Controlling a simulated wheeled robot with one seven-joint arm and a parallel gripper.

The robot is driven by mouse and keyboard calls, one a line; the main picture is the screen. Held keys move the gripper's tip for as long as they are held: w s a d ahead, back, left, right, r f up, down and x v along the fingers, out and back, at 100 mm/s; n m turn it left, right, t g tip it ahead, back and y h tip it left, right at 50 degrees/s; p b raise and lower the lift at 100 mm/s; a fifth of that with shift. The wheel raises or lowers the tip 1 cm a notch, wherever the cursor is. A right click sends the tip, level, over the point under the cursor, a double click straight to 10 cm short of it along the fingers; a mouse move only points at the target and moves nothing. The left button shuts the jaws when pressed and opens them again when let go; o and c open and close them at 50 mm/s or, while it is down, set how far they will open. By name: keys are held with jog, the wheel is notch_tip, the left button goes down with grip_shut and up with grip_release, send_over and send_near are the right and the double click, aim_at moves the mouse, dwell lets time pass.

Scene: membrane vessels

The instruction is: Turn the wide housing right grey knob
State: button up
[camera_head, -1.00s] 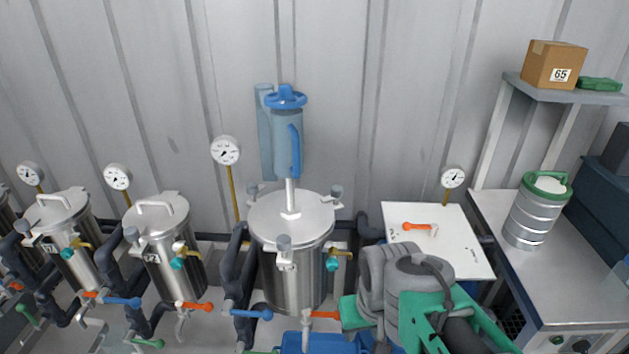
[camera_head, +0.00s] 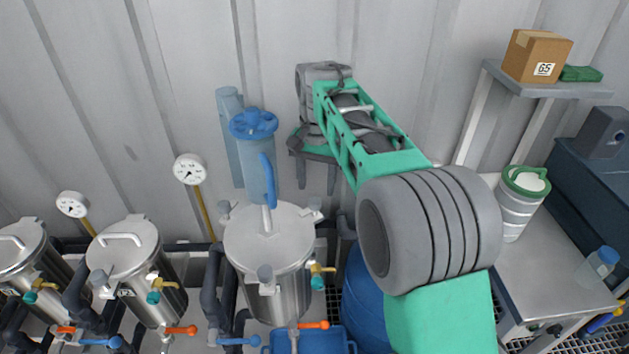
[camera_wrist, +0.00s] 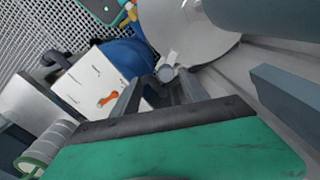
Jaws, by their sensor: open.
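The wide housing (camera_head: 268,255) is the broad steel vessel with a round lid, left of my arm in the head view. Its right grey knob (camera_head: 316,203) stands at the right rear of the lid; it also shows in the wrist view as a small grey round-ended knob (camera_wrist: 166,72) at the lid's edge. Two other grey knobs (camera_head: 265,273) (camera_head: 224,208) sit at the front and left. My gripper (camera_head: 316,184) is open and points down, its fingertips just above the right knob in the head view. In the wrist view the knob appears beyond and between the fingers (camera_wrist: 160,92); contact is not visible.
A blue filter column (camera_head: 257,165) rises left of the gripper, close to it. The corrugated wall (camera_head: 400,80) is behind. A blue barrel (camera_head: 362,305) stands right of the housing. A white board with an orange handle (camera_wrist: 107,99) shows in the wrist view.

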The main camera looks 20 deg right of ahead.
aim_at(315, 200)
jog(key=shift+w+d+r+m, duration=0.1)
jog(key=shift+w+r+m, duration=0.15)
jog(key=shift+w, duration=0.25)
jog(key=shift+w+r+m, duration=0.15)
jog(key=shift+w+r, duration=0.1)
jog(key=shift+w, duration=0.25)
notch_tip(315, 200, down, 7)
jog(key=shift+f+p, duration=0.15)
jog(key=shift+p, duration=0.45)
jog(key=shift+c, duration=0.5)
grip_shut()
